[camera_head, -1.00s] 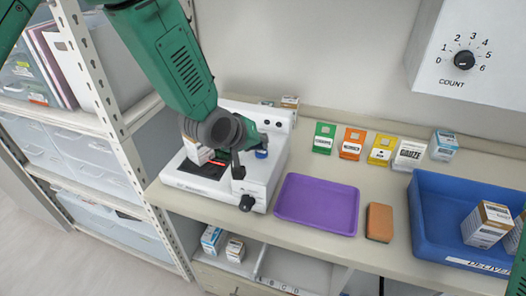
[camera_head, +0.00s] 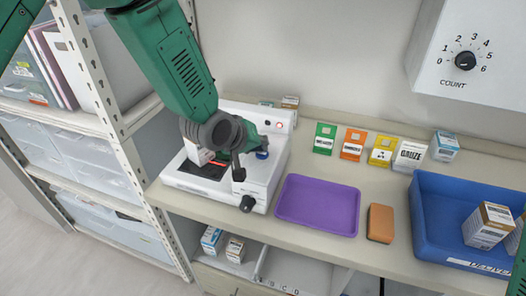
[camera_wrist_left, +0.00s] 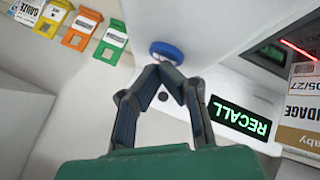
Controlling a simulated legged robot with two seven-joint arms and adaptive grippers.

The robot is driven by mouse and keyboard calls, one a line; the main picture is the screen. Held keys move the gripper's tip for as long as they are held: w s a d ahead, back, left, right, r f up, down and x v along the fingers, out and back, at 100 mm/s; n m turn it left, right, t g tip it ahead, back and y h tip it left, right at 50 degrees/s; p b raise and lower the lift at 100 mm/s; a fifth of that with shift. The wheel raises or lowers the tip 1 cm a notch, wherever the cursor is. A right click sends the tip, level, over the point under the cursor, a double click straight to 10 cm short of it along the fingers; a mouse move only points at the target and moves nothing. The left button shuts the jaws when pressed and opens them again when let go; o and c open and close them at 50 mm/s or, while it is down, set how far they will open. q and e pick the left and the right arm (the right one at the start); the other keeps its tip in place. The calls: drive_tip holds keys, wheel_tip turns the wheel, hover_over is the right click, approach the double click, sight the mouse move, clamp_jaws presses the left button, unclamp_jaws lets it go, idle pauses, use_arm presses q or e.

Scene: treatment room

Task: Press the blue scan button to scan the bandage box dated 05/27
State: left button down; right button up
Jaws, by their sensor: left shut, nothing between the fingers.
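The white scanner (camera_head: 263,186) stands on the counter at the left. Its blue button (camera_head: 262,154) is partly covered by my left gripper in the head view. In the left wrist view the blue button (camera_wrist_left: 167,51) is just beyond my shut, empty left fingertips (camera_wrist_left: 164,68); I cannot tell whether they touch it. The bandage box (camera_head: 198,154) is on the scanner beside a red light line, partly hidden by my arm. In the left wrist view, the box (camera_wrist_left: 307,105) shows 05/27. The display (camera_wrist_left: 240,117) reads RECALL in green. My right gripper is out of view.
A purple tray (camera_head: 318,204) and a brown block (camera_head: 380,223) lie right of the scanner. A blue bin (camera_head: 430,225) holds a box (camera_head: 487,225). Several coloured cards line the back. A shelf rack (camera_head: 122,130) stands close on the left.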

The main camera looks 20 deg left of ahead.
use_arm(q)
drive_tip(key=shift+d+r+p, duration=0.25)
drive_tip(key=shift+r+p, duration=0.25)
drive_tip(key=shift+r, duration=0.25)
drive_tip(key=shift+r, duration=0.1)
wheel_tip(320, 180, up, 5)
drive_tip(key=p, duration=0.4)
idle(0.6)
